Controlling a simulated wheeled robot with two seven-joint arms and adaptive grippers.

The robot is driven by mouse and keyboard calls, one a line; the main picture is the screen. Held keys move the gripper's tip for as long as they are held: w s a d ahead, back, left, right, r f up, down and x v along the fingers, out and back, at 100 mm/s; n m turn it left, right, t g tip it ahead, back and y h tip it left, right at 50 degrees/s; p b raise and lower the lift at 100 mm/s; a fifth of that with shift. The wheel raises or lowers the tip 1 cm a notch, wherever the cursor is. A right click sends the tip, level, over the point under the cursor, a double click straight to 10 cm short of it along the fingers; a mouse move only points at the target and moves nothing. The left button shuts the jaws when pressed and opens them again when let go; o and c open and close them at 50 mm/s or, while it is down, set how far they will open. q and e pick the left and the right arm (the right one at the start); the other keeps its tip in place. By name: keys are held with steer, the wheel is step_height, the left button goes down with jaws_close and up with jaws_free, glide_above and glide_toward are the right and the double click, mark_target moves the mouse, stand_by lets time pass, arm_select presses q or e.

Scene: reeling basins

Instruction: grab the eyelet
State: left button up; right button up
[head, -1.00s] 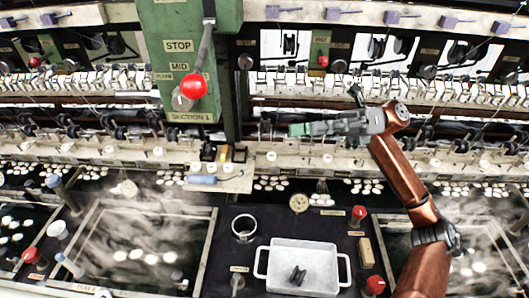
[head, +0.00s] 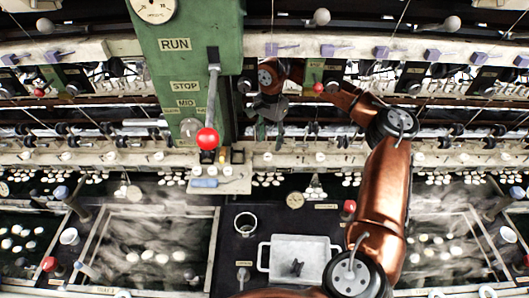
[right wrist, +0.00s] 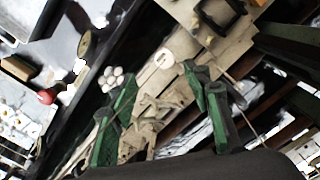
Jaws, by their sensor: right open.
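I cannot tell for sure which part is the eyelet. Small white round pieces sit along the pale ledge, one of them (head: 267,156) just below my right gripper in the head view. A white piece (right wrist: 165,61) on the ledge also shows in the right wrist view, beyond the fingertips and between their lines. My right gripper (head: 270,135) points down over the ledge beside the green post. Its green fingers (right wrist: 155,82) are spread with a gap between them and hold nothing that I can make out. My left gripper is not in view.
The green post (head: 185,65) with its red-knobbed lever (head: 207,138) stands left of the right gripper. A small shelf (head: 232,181) with a blue-handled tool (head: 204,183) juts out below. A white tray (head: 262,257) and a ring-shaped cup (head: 245,222) stand on the black counter between water basins.

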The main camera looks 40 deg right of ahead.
mark_target(268, 155)
steer(key=shift+w+d+f, duration=0.1)
steer(key=shift+f, duration=0.3)
steer(key=f, duration=0.7)
steer(key=shift+w+b, duration=0.3)
steer(key=shift+b, duration=0.05)
steer(key=shift+c, duration=0.6)
steer(key=c, duration=0.8)
